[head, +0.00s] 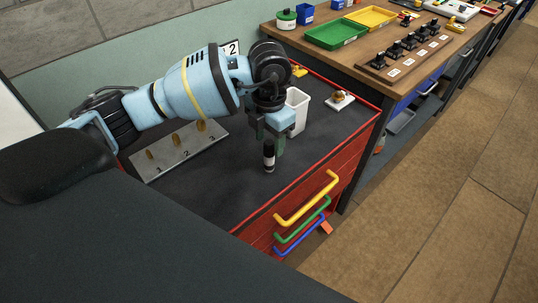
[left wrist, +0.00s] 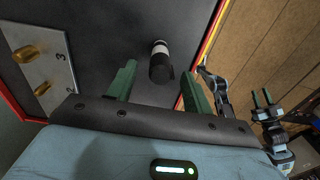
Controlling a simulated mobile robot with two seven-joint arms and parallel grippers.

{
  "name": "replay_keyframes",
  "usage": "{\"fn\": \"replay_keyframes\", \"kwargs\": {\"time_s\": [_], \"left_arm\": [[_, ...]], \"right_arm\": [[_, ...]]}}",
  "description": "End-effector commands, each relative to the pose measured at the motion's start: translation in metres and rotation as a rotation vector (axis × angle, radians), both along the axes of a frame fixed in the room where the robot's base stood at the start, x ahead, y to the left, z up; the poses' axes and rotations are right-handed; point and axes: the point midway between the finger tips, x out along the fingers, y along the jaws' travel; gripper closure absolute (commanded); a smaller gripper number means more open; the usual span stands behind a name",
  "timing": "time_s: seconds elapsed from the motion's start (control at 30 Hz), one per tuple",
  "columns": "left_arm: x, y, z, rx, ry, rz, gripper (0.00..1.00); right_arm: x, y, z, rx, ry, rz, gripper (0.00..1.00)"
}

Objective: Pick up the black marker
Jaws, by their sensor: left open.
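The black marker (head: 268,158) has a dark body with a pale section and stands upright on the dark top of the red drawer cabinet. My left gripper (head: 268,143) is just above and around its upper end, pointing down. In the left wrist view the marker (left wrist: 160,64) lies between and slightly beyond the two green fingertips (left wrist: 158,70), with a gap on each side. The left gripper is open and empty. My right gripper (left wrist: 262,99) shows at the right of the left wrist view, well away, its two green fingers apart.
A white cup (head: 297,108) stands close behind the gripper. A grey numbered plate (head: 160,165) with brass pieces lies left of the marker. The cabinet's red edge (head: 262,215) is in front; the dark surface around the marker is clear.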

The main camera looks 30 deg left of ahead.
Motion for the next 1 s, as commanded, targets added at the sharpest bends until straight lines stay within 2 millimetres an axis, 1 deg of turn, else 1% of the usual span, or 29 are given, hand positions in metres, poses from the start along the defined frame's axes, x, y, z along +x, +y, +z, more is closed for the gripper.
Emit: {"fn": "replay_keyframes", "kwargs": {"time_s": [0.17, 0.5, 0.57, 0.87, 1.0], "left_arm": [[0.0002, -0.0002, 0.0002, 0.000, -0.001, 0.000, 0.49], [0.0002, -0.0003, 0.0006, -0.001, -0.001, -0.001, 0.94], [0.0002, -0.0004, 0.0006, -0.001, -0.001, -0.001, 1.00], [0.0003, -0.0003, 0.0013, -0.002, -0.002, -0.001, 1.00], [0.0007, -0.0006, 0.0065, -0.002, -0.003, -0.001, 1.00]], "right_arm": [[0.0003, 0.0003, 0.0002, 0.001, -0.001, -0.001, 0.64], [0.0001, -0.0007, 0.0000, -0.002, 0.000, 0.002, 0.64], [0.0000, -0.0012, -0.0001, -0.003, -0.001, 0.004, 0.64], [-0.0004, -0.0026, -0.0005, -0.007, 0.000, 0.010, 0.64], [-0.0009, -0.0025, -0.0012, -0.007, 0.001, 0.009, 0.64]]}}
